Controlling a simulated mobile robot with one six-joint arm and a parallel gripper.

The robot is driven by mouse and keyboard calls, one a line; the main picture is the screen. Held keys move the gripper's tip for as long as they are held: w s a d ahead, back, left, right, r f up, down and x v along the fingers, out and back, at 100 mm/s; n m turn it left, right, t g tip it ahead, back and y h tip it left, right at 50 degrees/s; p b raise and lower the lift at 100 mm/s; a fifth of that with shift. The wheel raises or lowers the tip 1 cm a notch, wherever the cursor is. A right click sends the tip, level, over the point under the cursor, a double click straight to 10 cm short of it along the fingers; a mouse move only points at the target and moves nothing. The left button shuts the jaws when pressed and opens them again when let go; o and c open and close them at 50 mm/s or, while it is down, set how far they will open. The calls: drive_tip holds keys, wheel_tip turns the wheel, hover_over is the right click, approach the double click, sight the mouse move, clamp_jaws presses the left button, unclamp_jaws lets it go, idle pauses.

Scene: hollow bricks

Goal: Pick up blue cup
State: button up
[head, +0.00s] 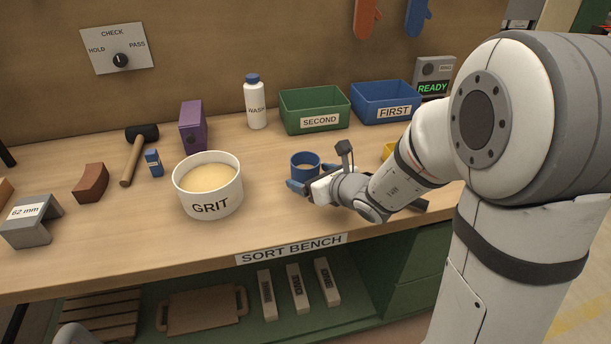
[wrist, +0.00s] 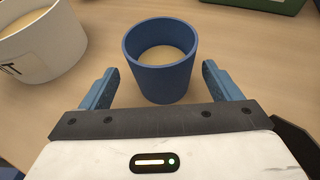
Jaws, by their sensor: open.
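The blue cup (head: 305,160) stands upright on the bench, right of the grit tub. In the wrist view the blue cup (wrist: 159,82) shows just ahead of and partly between the two blue fingers. Something pale fills or shows inside its rim; I cannot tell whether it is contents or the bench seen through it. My gripper (wrist: 158,85) is open, with one finger on each side of the cup and a gap on both sides. In the head view my gripper (head: 300,184) reaches in from the right, low beside the cup, and hides part of its lower side.
The white GRIT tub (head: 207,207) stands close on the left. Behind are the green SECOND bin (head: 300,123), the blue FIRST bin (head: 370,115) and a white WASH bottle (head: 255,106). A yellow object (head: 388,151) sits partly behind my arm. Bare bench lies behind the cup.

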sight(305, 174)
drive_tip(key=x, duration=0.3)
drive_tip(key=shift+w+f, duration=0.2)
drive_tip(key=shift+w, duration=0.1)
drive_tip(key=shift+c, duration=0.5)
drive_tip(key=c, duration=1.1)
